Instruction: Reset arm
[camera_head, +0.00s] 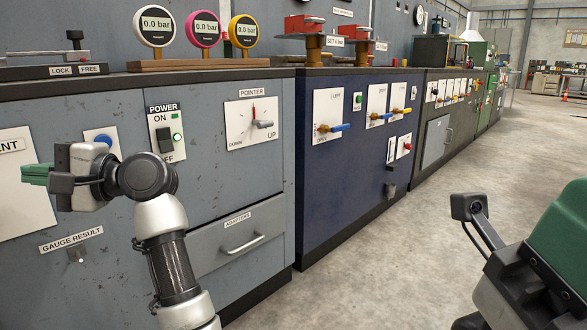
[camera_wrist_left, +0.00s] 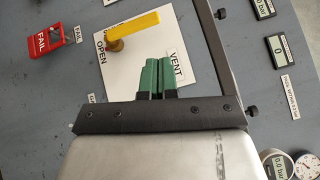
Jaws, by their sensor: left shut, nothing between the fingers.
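My left gripper (camera_head: 40,174) is at the left of the head view, in front of the grey cabinet face. Its green fingers show in the left wrist view (camera_wrist_left: 158,76), side by side and shut with nothing between them. They lie over a white plate (camera_wrist_left: 185,55) marked VENT and OPEN, just below a yellow lever (camera_wrist_left: 133,26) on a brass stem. The fingers appear apart from the lever. At the lower right of the head view, a large green and black part that looks like my right gripper (camera_head: 555,245) is cut off by the frame edge; its jaw opening is hidden.
The grey cabinet (camera_head: 150,225) carries a POWER switch (camera_head: 165,140), a POINTER dial (camera_head: 252,122) and an ADAPTERS drawer (camera_head: 240,238). Round gauges (camera_head: 203,29) stand on top. A blue cabinet (camera_head: 340,190) adjoins it. A red FAIL block (camera_wrist_left: 45,38) is in the wrist view. The floor (camera_head: 400,260) is clear.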

